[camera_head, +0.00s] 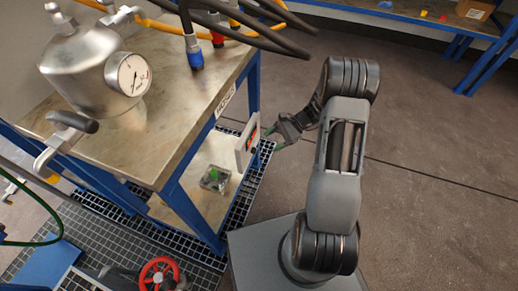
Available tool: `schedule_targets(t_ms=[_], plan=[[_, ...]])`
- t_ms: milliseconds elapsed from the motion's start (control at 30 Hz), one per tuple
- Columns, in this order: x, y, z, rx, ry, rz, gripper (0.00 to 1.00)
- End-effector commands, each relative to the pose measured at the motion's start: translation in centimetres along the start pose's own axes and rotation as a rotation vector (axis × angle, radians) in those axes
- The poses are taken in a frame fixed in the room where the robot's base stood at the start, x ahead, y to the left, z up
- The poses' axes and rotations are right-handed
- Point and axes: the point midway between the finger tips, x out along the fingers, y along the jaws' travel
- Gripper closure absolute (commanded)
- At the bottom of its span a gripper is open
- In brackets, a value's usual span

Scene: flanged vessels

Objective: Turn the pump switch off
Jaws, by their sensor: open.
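A small grey box (242,156) is fixed at the right side of the blue-framed bench, below its top. Its face is turned to the right and shows a bit of red-orange and dark; it looks like the pump switch. The position of the switch cannot be read at this angle. My gripper (272,134) is just right of this box, pointing left at its face. The gripper is open, with nothing seen between its fingers. Whether a fingertip touches the switch cannot be told.
A metal vessel with a gauge (128,74) stands on the bench top (170,110). Dark hoses (260,35) hang over the bench's back. A clear box with a green part (215,179) sits on the lower shelf. A red handwheel (160,273) is in front. Floor at right is clear.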

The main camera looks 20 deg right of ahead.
Motion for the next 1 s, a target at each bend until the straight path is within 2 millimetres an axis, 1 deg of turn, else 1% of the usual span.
schedule_targets(t_ms=[33,100,200,300,400,500,600,733,867,1000], plan=[[0.1,0.2,-2.2,0.092,-0.065,-0.071,0.39],[0.3,0.4,-5.0,0.198,-0.144,-0.173,0.39],[0.7,1.1,-8.7,0.328,-0.246,-0.311,0.39],[1.2,2.2,-11.9,0.433,-0.329,-0.434,0.39],[1.7,3.4,-14.3,0.514,-0.397,-0.536,0.39],[2.1,4.5,-16.1,0.571,-0.444,-0.614,0.39],[2.4,5.3,-17.2,0.606,-0.475,-0.666,0.39],[2.9,5.5,-17.8,0.628,-0.495,-0.699,0.39],[4.0,4.5,-17.7,0.633,-0.5,-0.706,0.39],[5.9,2.7,-17.2,0.633,-0.499,-0.703,0.39]])
